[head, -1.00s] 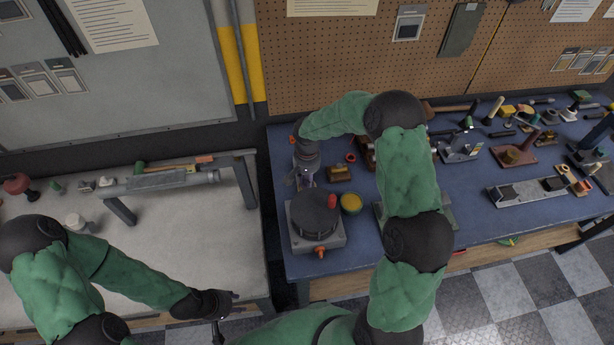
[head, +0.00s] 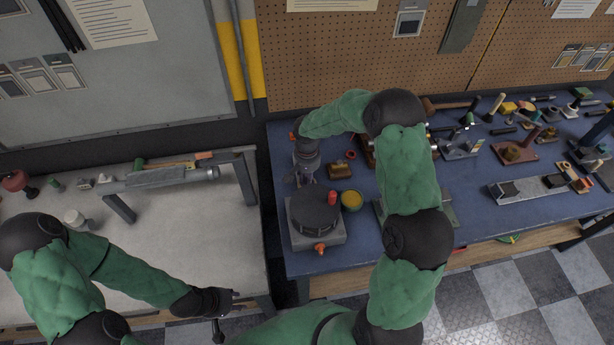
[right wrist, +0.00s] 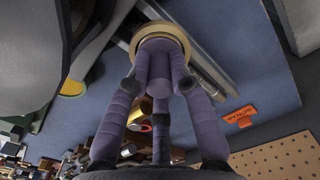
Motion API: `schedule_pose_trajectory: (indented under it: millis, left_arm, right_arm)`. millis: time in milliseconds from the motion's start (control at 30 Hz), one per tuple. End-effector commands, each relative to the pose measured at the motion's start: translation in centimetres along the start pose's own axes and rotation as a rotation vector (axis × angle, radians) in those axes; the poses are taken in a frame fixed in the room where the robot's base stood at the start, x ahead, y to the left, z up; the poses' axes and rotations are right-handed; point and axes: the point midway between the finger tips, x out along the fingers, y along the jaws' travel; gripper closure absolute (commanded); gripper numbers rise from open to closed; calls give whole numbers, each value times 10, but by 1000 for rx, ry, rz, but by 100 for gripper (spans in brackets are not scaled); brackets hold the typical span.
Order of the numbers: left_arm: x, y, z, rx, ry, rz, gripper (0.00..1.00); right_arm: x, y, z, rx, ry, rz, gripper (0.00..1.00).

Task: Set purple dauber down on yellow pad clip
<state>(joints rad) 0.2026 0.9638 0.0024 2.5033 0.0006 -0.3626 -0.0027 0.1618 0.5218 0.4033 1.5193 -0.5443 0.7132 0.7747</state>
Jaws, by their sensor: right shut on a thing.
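My right gripper (right wrist: 161,95) points down over the blue bench at its left end, beside the grey drum machine (head: 316,212). Its purple-grey fingers are shut around the purple dauber (right wrist: 160,79), a short purple cylinder. A pale yellow round rim (right wrist: 163,31) shows at the dauber's far end; I cannot tell whether it is part of the dauber or a thing behind it. In the head view the right gripper (head: 305,178) is small and hides the dauber. I cannot pick out the yellow pad clip with certainty. My left gripper (head: 228,311) is open and empty by the pale table's front edge.
A brass-coloured block (head: 340,171) stands right of the right gripper. An orange label (right wrist: 240,117) lies on the bench. Several tools crowd the bench's right.

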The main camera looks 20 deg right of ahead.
Motion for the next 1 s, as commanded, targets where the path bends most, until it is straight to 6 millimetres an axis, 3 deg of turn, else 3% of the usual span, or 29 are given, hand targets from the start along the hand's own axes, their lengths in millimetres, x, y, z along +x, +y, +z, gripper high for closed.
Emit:
schedule_pose_trajectory:
  millis: [167,200,267,300,667,767,1000]
  left_arm:
    - [3,-1,0,0,0,0,60]
    - [3,-1,0,0,0,0,60]
    - [2,-1,0,0,0,0,60]
    - [2,-1,0,0,0,0,60]
    - [2,-1,0,0,0,0,60]
    - [2,-1,0,0,0,0,60]
    - [2,-1,0,0,0,0,60]
  right_arm:
    - [4,0,0,0,0,0,100]
    - [3,0,0,0,0,0,69]
    - [3,0,0,0,0,0,52]
    - [3,0,0,0,0,0,50]
    - [0,0,0,0,1,0,50]
    - [-9,0,-1,0,2,0,50]
    - [-54,0,-1,0,4,-1,50]
